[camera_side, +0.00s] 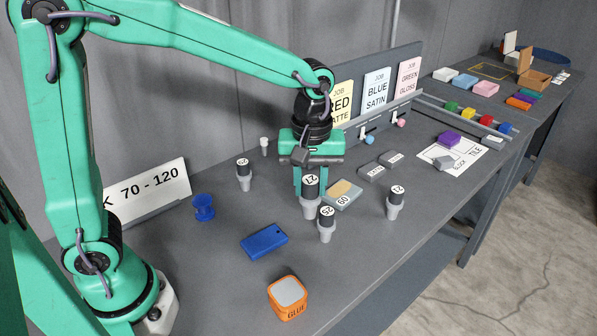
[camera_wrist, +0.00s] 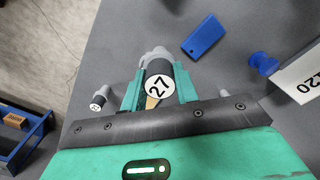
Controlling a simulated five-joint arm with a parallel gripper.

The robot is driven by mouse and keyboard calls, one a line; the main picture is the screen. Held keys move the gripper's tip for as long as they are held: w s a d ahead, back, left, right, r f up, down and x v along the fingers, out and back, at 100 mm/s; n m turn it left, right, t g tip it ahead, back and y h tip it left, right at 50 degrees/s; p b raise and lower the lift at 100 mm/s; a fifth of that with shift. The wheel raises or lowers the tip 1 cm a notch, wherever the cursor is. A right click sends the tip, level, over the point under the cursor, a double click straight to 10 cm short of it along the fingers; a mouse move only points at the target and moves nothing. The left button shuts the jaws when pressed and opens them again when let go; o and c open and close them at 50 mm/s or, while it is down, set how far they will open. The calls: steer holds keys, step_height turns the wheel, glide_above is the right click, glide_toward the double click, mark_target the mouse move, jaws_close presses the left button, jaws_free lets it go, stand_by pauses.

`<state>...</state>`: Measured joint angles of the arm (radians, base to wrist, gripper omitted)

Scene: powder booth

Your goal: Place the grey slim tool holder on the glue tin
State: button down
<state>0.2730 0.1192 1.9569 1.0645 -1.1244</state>
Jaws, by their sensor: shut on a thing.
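My gripper (camera_side: 310,188) points down over the table, shut on a grey tool holder (camera_side: 309,209) with a dark top marked 27. In the wrist view the same holder (camera_wrist: 160,72) sits between my two green fingers (camera_wrist: 156,92). I cannot tell clearly whether its base touches the table. The glue tin (camera_side: 288,298), an orange rounded box with a pale grey top, stands at the front of the table, apart from my gripper. Its top is bare.
Other grey holders stand close by: one in front (camera_side: 326,229), one right (camera_side: 394,206), one left (camera_side: 244,179). A blue block (camera_side: 264,241) lies between my gripper and the tin. A sanding block (camera_side: 343,194) is just behind. A blue spool (camera_side: 203,207) stands left.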

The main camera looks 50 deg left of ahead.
steer(key=s+d+r, duration=0.2)
steer(key=s+d, duration=0.4)
steer(key=s, duration=0.5)
steer(key=s+d+r, duration=0.2)
steer(key=s+d, duration=0.3)
steer(key=s, duration=0.6)
steer(key=shift+s+d+m, duration=0.2)
steer(key=shift+d+m, duration=0.2)
steer(key=shift+w+f, duration=0.15)
steer(key=w+a+f, duration=0.4)
steer(key=w+f, duration=0.3)
steer(key=w, duration=0.3)
steer(key=shift+w+a, duration=0.25)
steer(key=shift+a, duration=0.15)
steer(key=shift+f, duration=1.95)
steer(key=shift+f, duration=0.1)
